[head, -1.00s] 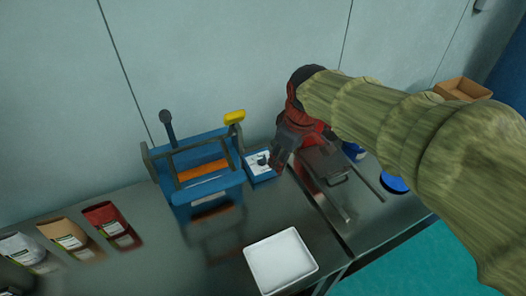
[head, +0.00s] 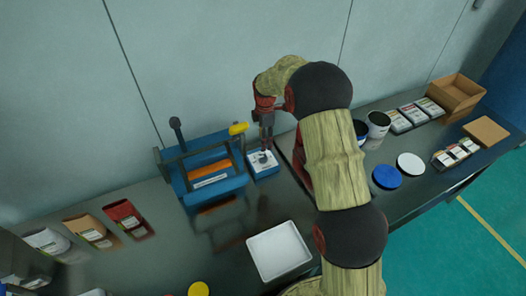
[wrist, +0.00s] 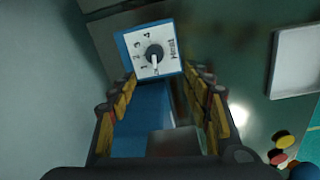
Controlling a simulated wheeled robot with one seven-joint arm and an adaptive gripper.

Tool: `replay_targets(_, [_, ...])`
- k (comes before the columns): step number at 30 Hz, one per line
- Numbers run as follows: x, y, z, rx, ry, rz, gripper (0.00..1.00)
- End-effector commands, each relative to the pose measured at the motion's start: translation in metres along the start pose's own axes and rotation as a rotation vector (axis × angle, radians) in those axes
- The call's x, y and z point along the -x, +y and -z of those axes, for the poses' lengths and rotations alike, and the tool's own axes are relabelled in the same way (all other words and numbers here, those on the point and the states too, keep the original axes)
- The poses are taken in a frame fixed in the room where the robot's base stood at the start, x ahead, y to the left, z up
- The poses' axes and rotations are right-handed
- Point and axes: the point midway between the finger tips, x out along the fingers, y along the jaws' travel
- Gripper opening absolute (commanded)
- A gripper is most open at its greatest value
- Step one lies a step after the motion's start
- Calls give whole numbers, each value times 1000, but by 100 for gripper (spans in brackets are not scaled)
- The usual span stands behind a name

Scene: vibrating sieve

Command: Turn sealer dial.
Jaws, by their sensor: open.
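The sealer dial is a dark round knob (wrist: 154,54) with a pale pointer, on a white face marked with numbers and "Heat". The face tops a small blue control box (head: 264,166) beside the blue sealer (head: 210,180). In the wrist view the pointer is directed toward the picture's bottom, near the 1. My gripper (head: 265,148) points down just above the dial in the head view. In the wrist view my gripper (wrist: 162,105) is open, its yellow-padded fingers apart with nothing between them. The knob shows beyond the fingertips; contact is not visible.
A white tray (head: 279,252) lies in front on the grey bench. Several pouches (head: 125,217) are at left. Blue (head: 387,177) and white (head: 410,164) lids, tins and boxes stand at right. The sealer's yellow-handled lever (head: 238,129) is close to my gripper. The wall is behind.

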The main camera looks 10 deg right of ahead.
Motion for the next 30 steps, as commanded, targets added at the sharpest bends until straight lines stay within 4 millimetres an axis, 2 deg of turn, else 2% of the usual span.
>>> replay_targets(3, [-26,9,0,86,1,28,49])
replay_targets(6, [-43,14,0,140,3,41,49])
replay_targets(14, [-67,16,0,188,5,53,49])
replay_targets(24, [-116,14,0,186,5,53,49])
replay_targets(30, [-133,13,0,185,4,51,49])
